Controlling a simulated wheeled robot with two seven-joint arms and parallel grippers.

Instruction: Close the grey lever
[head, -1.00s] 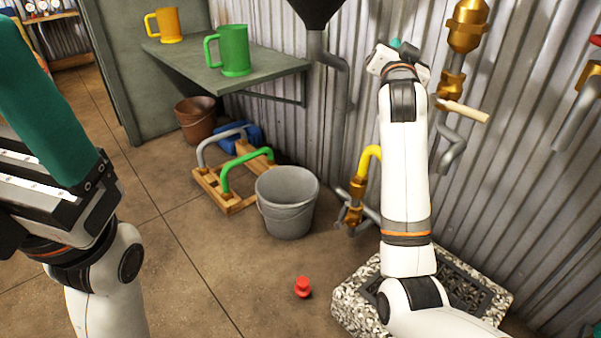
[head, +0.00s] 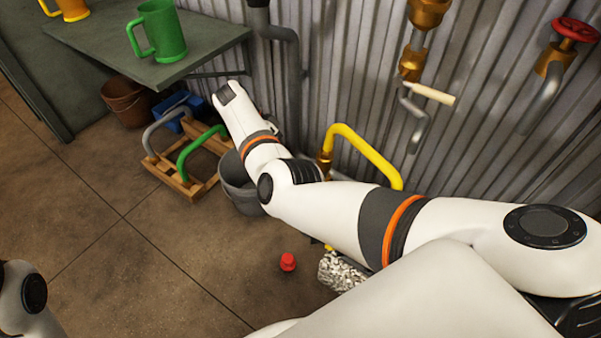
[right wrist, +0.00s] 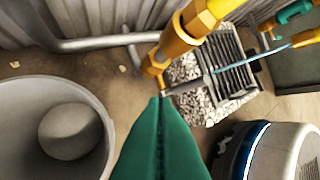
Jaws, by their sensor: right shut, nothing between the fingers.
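In the right wrist view a grey lever (right wrist: 190,86) sticks out from a brass valve (right wrist: 155,65), pointing toward the floor grate. My right gripper (right wrist: 163,103) has green fingers, shut and empty, with the tips close to the lever's valve end; I cannot tell whether they touch. In the head view the valve's yellow pipe (head: 365,152) shows above my right arm, which hides the lever and my right gripper. My left gripper is out of the head view; only part of the left arm shows at lower left.
A grey bucket (head: 240,182) stands close by, also in the right wrist view (right wrist: 100,115). A stone-rimmed drain (right wrist: 187,72) lies below the lever. A red object (head: 288,262) is on the floor. A cream-handled tap (head: 430,93) and red handwheel (head: 575,29) are on the wall.

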